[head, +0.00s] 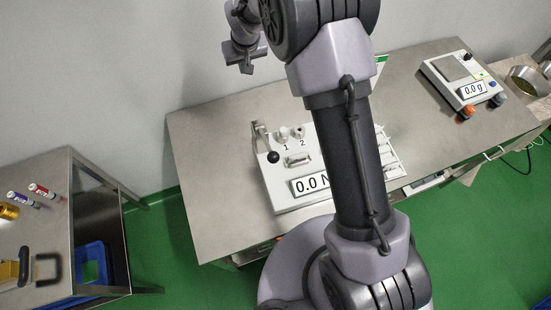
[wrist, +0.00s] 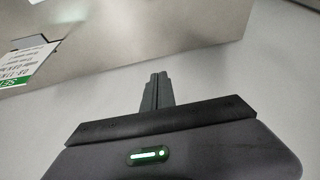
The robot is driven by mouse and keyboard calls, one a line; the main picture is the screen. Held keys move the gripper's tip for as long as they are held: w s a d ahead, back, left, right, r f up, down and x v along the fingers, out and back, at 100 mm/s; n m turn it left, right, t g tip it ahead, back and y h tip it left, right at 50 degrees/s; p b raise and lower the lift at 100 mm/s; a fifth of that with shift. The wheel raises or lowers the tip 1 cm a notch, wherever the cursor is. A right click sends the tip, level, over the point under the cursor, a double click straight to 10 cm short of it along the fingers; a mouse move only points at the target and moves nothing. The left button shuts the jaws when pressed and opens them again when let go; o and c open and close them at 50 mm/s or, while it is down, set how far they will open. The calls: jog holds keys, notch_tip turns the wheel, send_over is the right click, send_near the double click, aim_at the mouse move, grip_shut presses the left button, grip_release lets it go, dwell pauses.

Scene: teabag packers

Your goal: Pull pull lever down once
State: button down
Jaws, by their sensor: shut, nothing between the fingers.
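The pull lever (head: 262,138) stands at the left end of a white tester (head: 285,202) on the steel table. It is a metal arm with a black ball knob (head: 273,157) at the tester's near left. The tester's display reads "0.0 N", partly hidden by my arm. My gripper (head: 247,68) is at the upper left, in front of the wall, above and apart from the lever. In the wrist view my gripper (wrist: 158,78) has its fingers together with nothing between them. The lever does not show in the wrist view.
The steel table (head: 210,150) is bare left of the tester. A scale (head: 468,80) reading "0.0 g" stands at the far right, near a metal bowl (head: 527,82). A side table (head: 52,215) at left holds markers. A printed sign (wrist: 22,62) shows in the wrist view.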

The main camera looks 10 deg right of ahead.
notch_tip(320, 180, down, 15)
jog(key=b, duration=1.1)
jog(key=shift+b, duration=0.4)
dwell(0.4)
jog(key=shift+r, duration=0.15)
notch_tip(320, 180, up, 13)
jog(key=p, duration=0.8)
dwell(0.3)
